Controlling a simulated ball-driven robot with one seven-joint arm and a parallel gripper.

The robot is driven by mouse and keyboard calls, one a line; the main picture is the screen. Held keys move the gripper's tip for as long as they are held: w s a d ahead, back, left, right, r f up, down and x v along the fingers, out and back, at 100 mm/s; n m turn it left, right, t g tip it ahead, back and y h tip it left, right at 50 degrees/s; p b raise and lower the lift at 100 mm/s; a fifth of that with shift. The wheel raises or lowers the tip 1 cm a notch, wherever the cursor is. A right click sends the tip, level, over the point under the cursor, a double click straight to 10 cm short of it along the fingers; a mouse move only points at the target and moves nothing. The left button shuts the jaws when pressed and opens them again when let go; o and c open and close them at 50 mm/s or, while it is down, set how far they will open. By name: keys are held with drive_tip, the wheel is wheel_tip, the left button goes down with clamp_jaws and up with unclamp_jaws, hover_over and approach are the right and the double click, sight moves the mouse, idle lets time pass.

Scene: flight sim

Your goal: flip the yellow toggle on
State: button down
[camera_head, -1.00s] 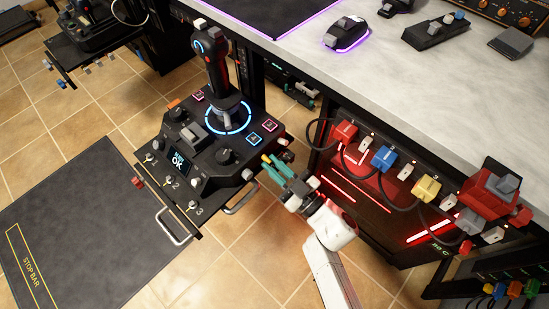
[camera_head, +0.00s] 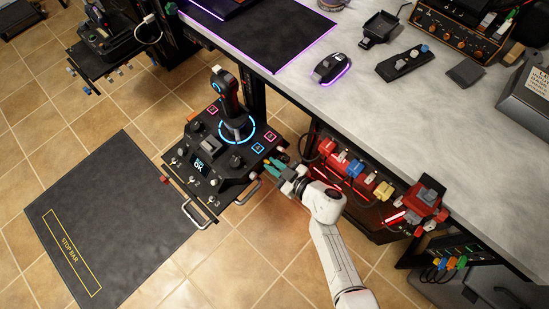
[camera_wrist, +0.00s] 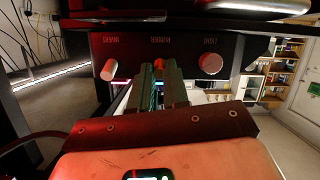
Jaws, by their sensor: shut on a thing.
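The black joystick box (camera_head: 225,160) stands below the desk edge. In the wrist view its side panel (camera_wrist: 180,48) has two pale knobs, left (camera_wrist: 109,69) and right (camera_wrist: 210,63). The fingers are shut at the toggle. Whether the toggle is up or down cannot be told.
Red, blue and yellow plugs (camera_head: 384,191) with cables line the panel under the desk, right of my arm. The desk (camera_head: 345,105) overhangs behind the box. A dark mat (camera_head: 110,215) lies on the tiled floor at left.

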drive_tip(key=r+h+p, duration=0.1)
drive_tip(key=p, duration=0.1)
drive_tip(key=shift+w+g+p, duration=0.1)
drive_tip(key=shift+g+p, duration=0.2)
drive_tip(key=shift+p, duration=0.05)
drive_tip(key=shift+a+f+h+p, duration=0.1)
drive_tip(key=shift+f+h+p, duration=0.15)
drive_tip(key=shift+p, duration=0.4)
drive_tip(key=c, duration=1.1)
unclamp_jaws()
drive_tip(key=p+v, duration=0.5)
drive_tip(key=v, duration=0.5)
drive_tip(key=shift+d+r, duration=0.3)
drive_tip(key=shift+d, duration=0.05)
